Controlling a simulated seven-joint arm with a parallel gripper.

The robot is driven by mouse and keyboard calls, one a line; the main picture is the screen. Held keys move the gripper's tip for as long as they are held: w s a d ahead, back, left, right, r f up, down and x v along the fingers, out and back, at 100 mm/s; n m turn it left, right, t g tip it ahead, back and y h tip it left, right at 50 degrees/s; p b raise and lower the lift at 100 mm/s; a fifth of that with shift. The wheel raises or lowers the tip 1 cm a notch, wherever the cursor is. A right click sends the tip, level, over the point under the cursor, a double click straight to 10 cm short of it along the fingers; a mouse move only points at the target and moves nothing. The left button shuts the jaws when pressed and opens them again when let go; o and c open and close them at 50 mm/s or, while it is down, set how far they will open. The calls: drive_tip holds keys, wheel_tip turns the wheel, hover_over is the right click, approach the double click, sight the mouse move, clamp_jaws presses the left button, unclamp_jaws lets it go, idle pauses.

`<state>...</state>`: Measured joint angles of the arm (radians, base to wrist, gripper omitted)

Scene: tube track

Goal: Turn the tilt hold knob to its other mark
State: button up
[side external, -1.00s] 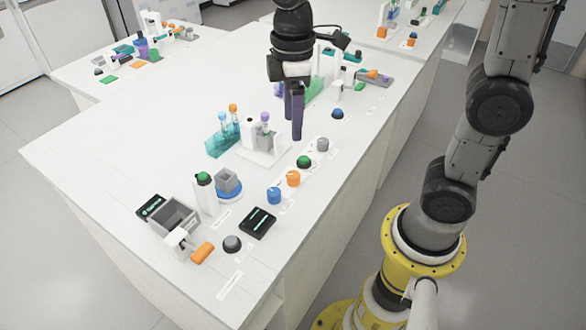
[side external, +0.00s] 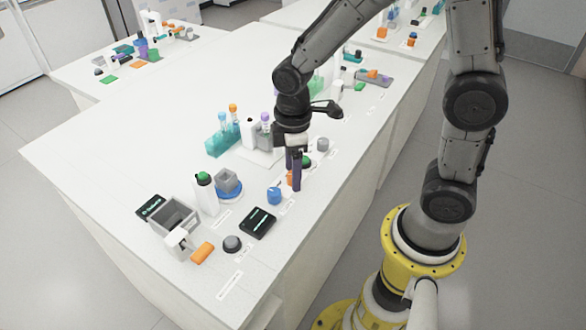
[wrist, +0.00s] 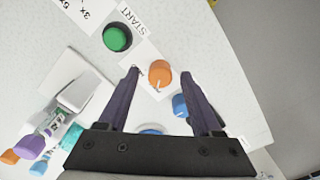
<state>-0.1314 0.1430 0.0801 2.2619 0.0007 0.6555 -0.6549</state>
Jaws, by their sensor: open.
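An orange knob (wrist: 160,72) with a pale pointer line sits on a white label strip in the wrist view. My gripper (side external: 294,184) is open and low over the bench, and its fingers show on either side of the orange knob in the wrist view. I cannot tell whether they touch it. In the side view the fingers hide most of this knob. A blue knob (side external: 274,196) stands beside it and shows partly behind one finger in the wrist view (wrist: 180,106). The knob labels are too small to read, so I cannot tell which knob is tilt hold.
A green button (wrist: 117,37) marked START is close to the orange knob. A grey knob (side external: 322,144) is farther along the row. A black display box (side external: 258,222) lies near the blue knob. A teal tube rack (side external: 220,143) stands behind. The bench's right edge is close.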

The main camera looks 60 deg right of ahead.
clamp_jaws()
idle(0.4)
drive_tip(key=shift+m, duration=0.3)
drive_tip(key=m, duration=1.3)
drive_tip(key=shift+m, duration=0.3)
idle(0.5)
unclamp_jaws()
